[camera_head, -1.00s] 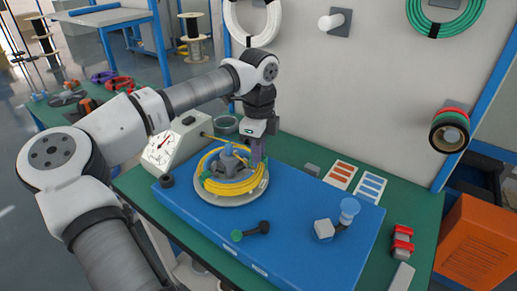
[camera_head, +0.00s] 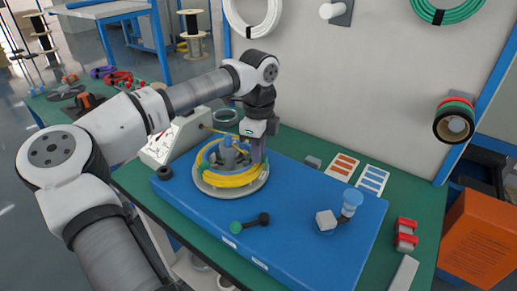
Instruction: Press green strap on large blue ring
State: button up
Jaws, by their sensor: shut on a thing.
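A round coil of yellow cable (camera_head: 228,180) lies on a pale round plate (camera_head: 240,197) on the blue base. A blue band (camera_head: 206,150) curves along the upper left of the coil, around a grey hub (camera_head: 229,155). It looks like the large blue ring, but its full outline is hidden. My gripper (camera_head: 257,159) points down at the coil's right edge, close to or touching it. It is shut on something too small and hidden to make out.
A gauge box (camera_head: 172,140) is behind left. Red clamps (camera_head: 405,234) and label cards (camera_head: 357,174) lie at the right.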

jog(key=shift+s+f+b, duration=0.1)
jog(key=shift+f+b, duration=0.55)
jog(key=shift+b, duration=0.1)
dwell(1.4)
jog(key=o, duration=0.9)
jog(key=shift+c, duration=0.2)
jog(key=shift+r, duration=0.1)
jog(key=shift+r+p, duration=2.3)
jog(key=shift+r, duration=1.7)
